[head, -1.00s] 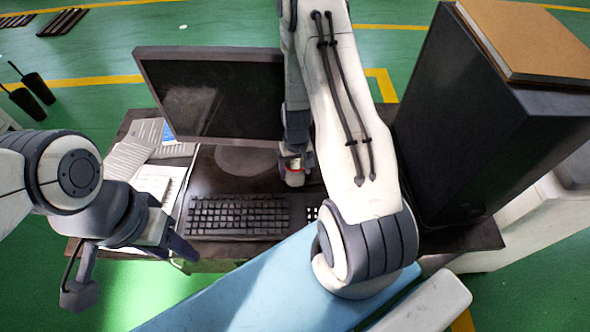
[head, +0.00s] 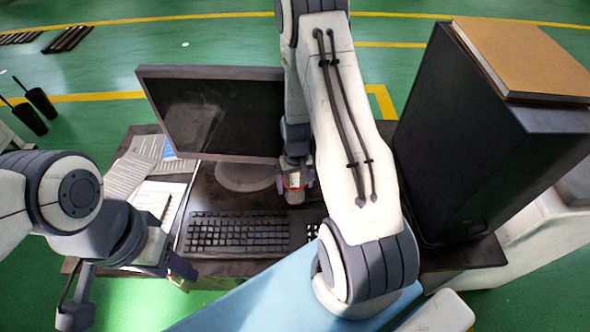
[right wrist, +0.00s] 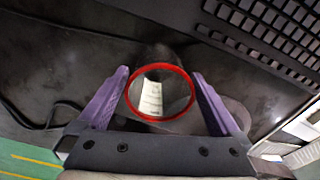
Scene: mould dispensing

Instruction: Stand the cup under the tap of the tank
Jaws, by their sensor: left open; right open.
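The cup (right wrist: 160,94) shows in the right wrist view as a red round rim seen from above, with a pale label visible through or inside it. In the head view the cup (head: 294,182) is a small red-and-white piece in front of the monitor, partly hidden by my right gripper. My right gripper (right wrist: 160,73) is open, with one purple finger on each side of the cup; I cannot tell whether they touch it. My left gripper (head: 130,293) is open and empty at the table's front left. I cannot make out the tank or its tap.
A monitor (head: 215,115) stands behind the keyboard (head: 235,232) on the dark table. A tall black box (head: 460,150) with a brown book (head: 525,55) on top stands right of my right arm. Papers (head: 128,175) lie at the left. A light blue surface (head: 270,295) is in front.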

